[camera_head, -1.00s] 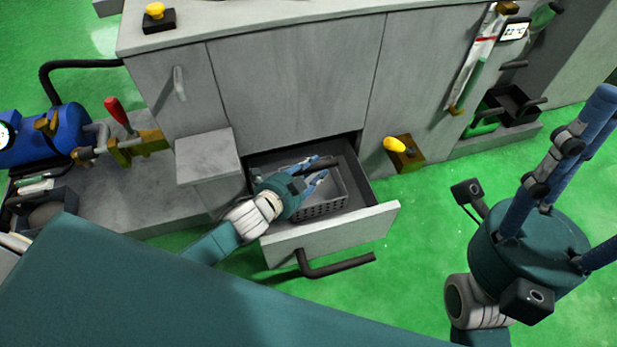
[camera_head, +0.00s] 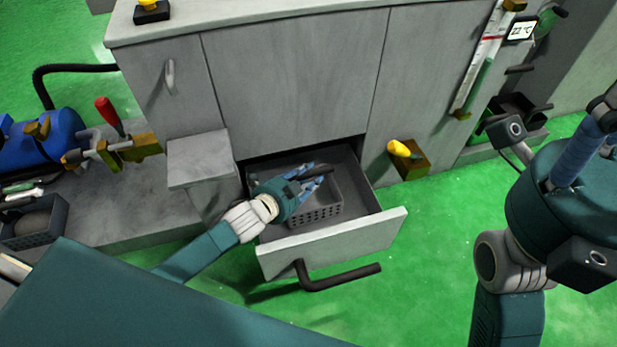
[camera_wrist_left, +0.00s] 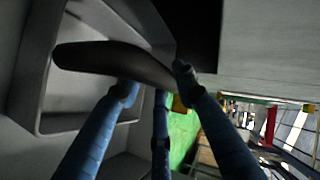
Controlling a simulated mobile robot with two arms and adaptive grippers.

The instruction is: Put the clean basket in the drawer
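The clean basket (camera_head: 317,213) is a small grey perforated basket with a dark handle, which also shows in the left wrist view (camera_wrist_left: 100,60). It is inside the pulled-out grey drawer (camera_head: 385,230), towards its left half. Whether it touches the drawer floor is hard to tell. My left gripper (camera_head: 312,178) reaches over the drawer's left side, its blue fingers on both sides of the handle; it looks shut on it. The fingers partly hide the basket. My right gripper (camera_head: 590,140) is at the right edge, partly cut off, its fingers apart and empty.
The drawer's dark bar handle (camera_head: 340,276) sticks out in front. A grey block (camera_head: 198,160) stands close to the drawer's left side. A yellow-knobbed fitting (camera_head: 408,157) sits right of the drawer. Green floor (camera_head: 425,255) is clear on the right.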

